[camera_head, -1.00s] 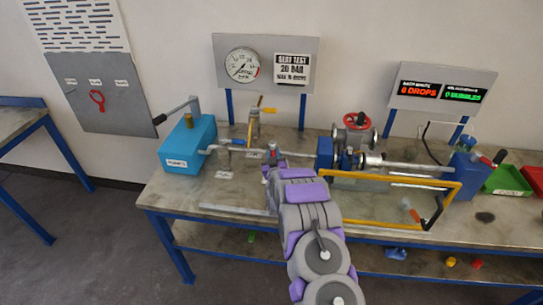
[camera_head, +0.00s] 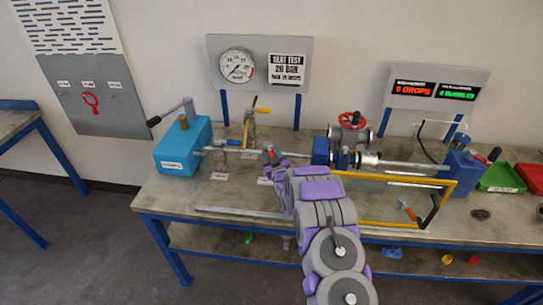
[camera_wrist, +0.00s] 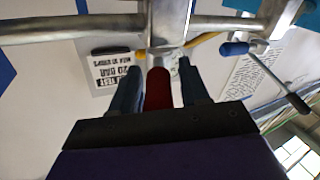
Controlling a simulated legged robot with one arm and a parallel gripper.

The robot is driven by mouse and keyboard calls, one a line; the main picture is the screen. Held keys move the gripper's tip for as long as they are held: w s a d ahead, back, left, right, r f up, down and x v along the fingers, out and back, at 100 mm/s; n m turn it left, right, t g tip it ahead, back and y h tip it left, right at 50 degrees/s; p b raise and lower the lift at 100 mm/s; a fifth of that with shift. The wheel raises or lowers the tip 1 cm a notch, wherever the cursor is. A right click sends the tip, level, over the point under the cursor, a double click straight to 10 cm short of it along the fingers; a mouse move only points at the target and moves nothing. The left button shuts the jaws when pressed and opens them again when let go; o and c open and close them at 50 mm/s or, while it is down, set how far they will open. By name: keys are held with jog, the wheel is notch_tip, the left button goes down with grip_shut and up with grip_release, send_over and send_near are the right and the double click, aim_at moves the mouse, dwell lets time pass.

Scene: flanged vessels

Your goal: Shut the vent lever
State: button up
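A small red lever (camera_wrist: 158,90) points toward me in the wrist view, on a metal valve on the horizontal pipe (camera_wrist: 60,28). The valve is also in the head view, with a small red part (camera_head: 268,153) at its top. No label I can read says whether this is the vent lever. My gripper (camera_wrist: 160,85) is open, with one dark finger on each side of the red lever. In the head view my gripper (camera_head: 275,168) is at this valve, partly hidden by my arm. A blue-handled lever (camera_head: 234,142) and a yellow-handled lever (camera_head: 262,110) are to the left.
A blue pump box (camera_head: 183,147) with a long handle stands on the left of the bench. A gauge panel (camera_head: 262,70) is behind. A flanged valve with a red wheel (camera_head: 352,120) and a yellow guard frame (camera_head: 450,190) are right. Bare bench (camera_head: 180,195) lies front left.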

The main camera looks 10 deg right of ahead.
jog(key=shift+o, duration=0.4)
jog(key=shift+s, duration=0.1)
jog(key=shift+s+d, duration=0.1)
jog(key=shift+s, duration=0.45)
jog(key=s+d, duration=0.1)
jog(key=s, duration=1.5)
jog(key=shift+d+p, duration=0.15)
jog(key=shift+p, duration=0.15)
jog(key=shift+f, duration=0.1)
